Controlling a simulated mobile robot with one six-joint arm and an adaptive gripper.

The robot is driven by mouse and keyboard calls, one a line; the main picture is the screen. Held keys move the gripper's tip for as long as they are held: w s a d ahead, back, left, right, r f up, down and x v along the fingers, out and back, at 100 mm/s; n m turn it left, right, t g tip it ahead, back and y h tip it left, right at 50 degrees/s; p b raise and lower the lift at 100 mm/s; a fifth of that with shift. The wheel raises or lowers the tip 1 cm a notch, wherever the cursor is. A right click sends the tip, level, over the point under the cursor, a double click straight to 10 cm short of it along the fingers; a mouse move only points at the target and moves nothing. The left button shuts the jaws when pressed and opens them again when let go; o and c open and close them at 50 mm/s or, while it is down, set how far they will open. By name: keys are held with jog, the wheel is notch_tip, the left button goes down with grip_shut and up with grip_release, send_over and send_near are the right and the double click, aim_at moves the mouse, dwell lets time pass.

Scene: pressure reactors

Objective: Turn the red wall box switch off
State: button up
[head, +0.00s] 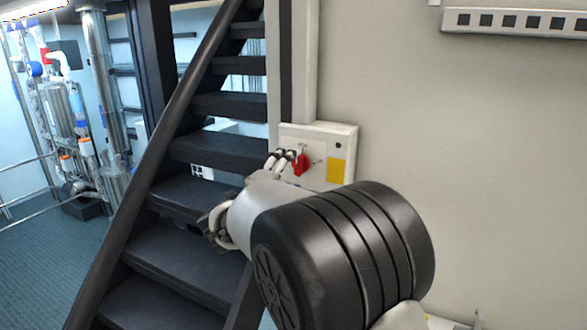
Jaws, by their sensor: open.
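The wall box (318,138) is a pale box on the wall, right of the stairs, with a yellow label (336,172) on its right side. Its red switch (301,164) shows at the left of the box face. My gripper (282,155) is open, with its dark fingertips at the left edge of the red switch in the picture. I cannot tell whether the fingers touch the switch or only lie in front of it. My gripper and arm hide the lower left of the box. The switch's exact setting is too small to tell.
A dark staircase (215,150) with a black handrail (150,165) rises just left of the box. A slotted rail (515,22) is on the wall at upper right. Pipes and vessels (65,110) stand at the far left. The wall right of the box is bare.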

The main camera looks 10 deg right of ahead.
jog(key=v, duration=0.9)
jog(key=shift+w+r, duration=0.1)
jog(key=s+a+f+n+g+y+b, duration=0.1)
jog(key=s+f+n+y+b, duration=0.3)
jog(key=s+n+y, duration=0.4)
jog(key=s+a+f+n+g+y+b, duration=0.15)
jog(key=s+f+n+y+b, duration=0.35)
jog(key=n, duration=0.5)
jog(key=s+d+f+n+g+h+b, duration=0.1)
jog(key=s+d+f+n+g+b, duration=0.1)
jog(key=s+d+f, duration=0.3)
jog(key=s+d+f+n+g+h+b, duration=0.1)
jog(key=s+d+f+n+g, duration=0.4)
jog(key=s+f, duration=0.7)
jog(key=s+b, duration=0.1)
jog(key=s, duration=0.6)
jog(key=shift+s, duration=0.3)
